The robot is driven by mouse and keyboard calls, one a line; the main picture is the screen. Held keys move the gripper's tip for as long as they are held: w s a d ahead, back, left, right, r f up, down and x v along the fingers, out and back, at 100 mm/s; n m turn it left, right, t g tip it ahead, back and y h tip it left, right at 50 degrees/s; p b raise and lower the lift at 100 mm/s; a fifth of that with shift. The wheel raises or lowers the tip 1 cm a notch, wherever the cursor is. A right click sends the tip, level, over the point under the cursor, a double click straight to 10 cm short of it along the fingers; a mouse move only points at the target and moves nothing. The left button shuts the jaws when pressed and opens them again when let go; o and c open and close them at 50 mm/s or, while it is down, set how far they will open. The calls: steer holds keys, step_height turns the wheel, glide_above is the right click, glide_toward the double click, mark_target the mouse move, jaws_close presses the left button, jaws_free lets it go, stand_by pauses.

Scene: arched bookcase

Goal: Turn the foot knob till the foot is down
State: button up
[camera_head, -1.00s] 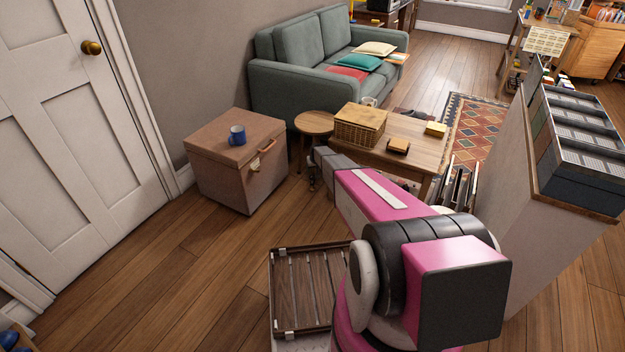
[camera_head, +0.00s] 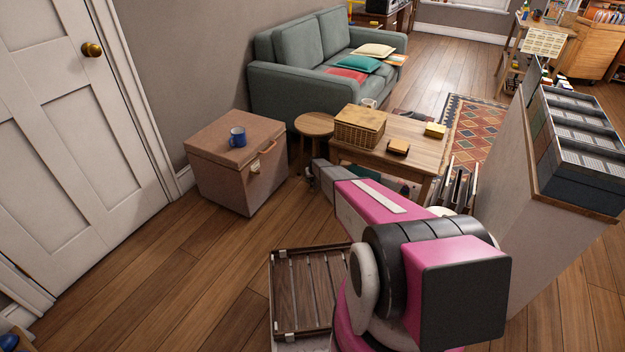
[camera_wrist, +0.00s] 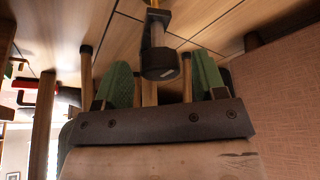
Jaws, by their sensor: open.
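In the wrist view a dark round knob (camera_wrist: 161,66) sits at the end of a grey shaft, which runs to a dark bracket at the top edge by the floorboards. My gripper (camera_wrist: 163,78) is open, with a green fingertip on each side of the knob. A narrow gap shows between the knob and each finger; I cannot tell how far along the fingers it sits. The foot itself is not clearly visible. In the head view the end of my arm is low between the pinkish trunk and the small round table, and my gripper is mostly hidden.
The round side table (camera_head: 315,125) and the coffee table (camera_head: 425,150) stand just behind. A slatted rack (camera_head: 308,290) lies nearer. Floor between door and trunk is clear.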

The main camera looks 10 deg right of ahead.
steer(key=shift+w+f, duration=0.1)
steer(key=shift+f, duration=0.2)
steer(key=shift+c, duration=0.3)
steer(key=c, duration=0.8)
steer(key=shift+c, duration=0.2)
